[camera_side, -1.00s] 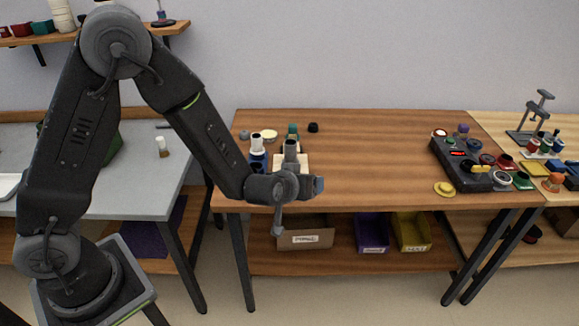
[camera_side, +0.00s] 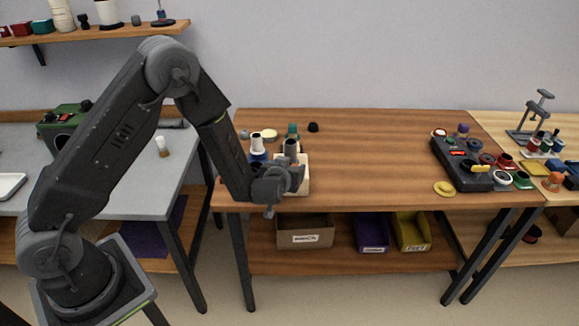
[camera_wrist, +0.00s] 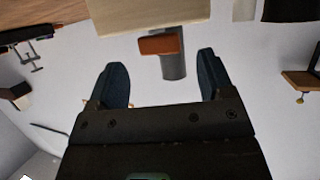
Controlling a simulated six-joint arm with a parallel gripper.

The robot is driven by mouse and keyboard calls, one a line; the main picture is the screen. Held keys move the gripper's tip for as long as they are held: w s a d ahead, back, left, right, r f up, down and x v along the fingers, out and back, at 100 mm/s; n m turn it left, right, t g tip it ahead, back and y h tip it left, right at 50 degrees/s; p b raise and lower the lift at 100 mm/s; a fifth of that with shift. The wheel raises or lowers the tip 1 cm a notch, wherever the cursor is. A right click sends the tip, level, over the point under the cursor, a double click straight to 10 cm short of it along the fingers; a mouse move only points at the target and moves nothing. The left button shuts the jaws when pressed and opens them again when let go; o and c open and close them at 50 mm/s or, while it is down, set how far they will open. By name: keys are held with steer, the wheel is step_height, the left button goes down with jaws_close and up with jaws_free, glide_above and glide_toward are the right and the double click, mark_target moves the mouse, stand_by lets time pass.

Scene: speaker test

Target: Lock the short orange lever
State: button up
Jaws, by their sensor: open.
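In the wrist view, my gripper (camera_wrist: 162,64) is open, with its two dark blue-grey fingers apart. Between and just beyond the fingertips is a short orange piece (camera_wrist: 159,45), which looks like the lever, in front of a grey cylinder (camera_wrist: 174,66). A pale cream block (camera_wrist: 150,14) is at the top edge of that view. I cannot tell whether the fingers touch the orange piece; a gap shows on both sides. In the side view, my gripper (camera_side: 297,179) is at the cream block (camera_side: 305,160) on the wooden table; the orange piece is hidden there.
Close to the cream block stand a white-topped blue part (camera_side: 257,146) and a green part (camera_side: 292,131). A black control box (camera_side: 462,172) with knobs is at the table's right. The middle of the wooden table (camera_side: 370,160) is clear. Bins, including a yellow one (camera_side: 412,232), sit below.

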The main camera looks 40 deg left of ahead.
steer(key=shift+x, duration=1.45)
steer(key=c, duration=0.9)
steer(key=o, duration=0.9)
steer(key=v, duration=1.4)
